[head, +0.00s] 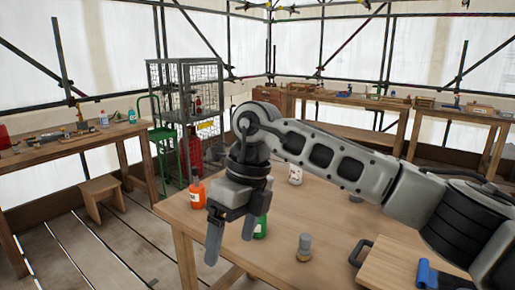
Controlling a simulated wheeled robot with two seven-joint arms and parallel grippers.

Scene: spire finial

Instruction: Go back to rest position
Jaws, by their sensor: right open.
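My right arm reaches in from the right across the wooden table (315,203). My right gripper (231,240) hangs fingers down over the table's left part, its two fingers apart with nothing between them. Just behind it stands an orange bottle (197,191). A green bottle (261,228) is partly hidden behind the gripper's right finger. My left gripper is not in view.
On the table are a white mug-like container (296,175), a small grey-topped jar (304,247), and a wooden board (400,266) with a blue roll (427,272). A wire cage (188,85), a stool (101,193) and side benches stand farther back.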

